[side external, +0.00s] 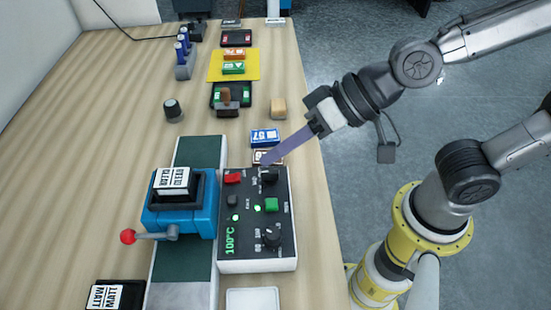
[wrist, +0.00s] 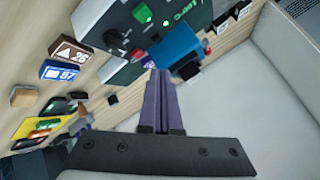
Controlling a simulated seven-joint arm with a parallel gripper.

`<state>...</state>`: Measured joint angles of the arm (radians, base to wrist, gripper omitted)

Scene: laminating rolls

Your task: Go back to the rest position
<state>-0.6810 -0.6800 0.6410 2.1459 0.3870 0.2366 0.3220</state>
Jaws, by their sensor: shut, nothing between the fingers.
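My gripper (side external: 266,160) reaches in from the right in the side external view, its long purple fingers pointing down and left. The fingertips appear over the far end of the control box (side external: 256,250), by its upper black knob; I cannot tell whether they touch. In the wrist view my gripper (wrist: 161,75) has its two fingers side by side, shut and empty. The control box (wrist: 122,25) is at the top there. Its display reads 100°C and green lights are lit. The fingers partly cover a brown-and-white block (side external: 262,156).
A blue laminator (side external: 207,220) with a red-knobbed lever stands left of the control box on a green strip (side external: 198,152). A blue block marked 57 (side external: 265,137), a wooden block (side external: 278,107) and a yellow mat (side external: 215,72) lie farther back. The table's left side is mostly clear.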

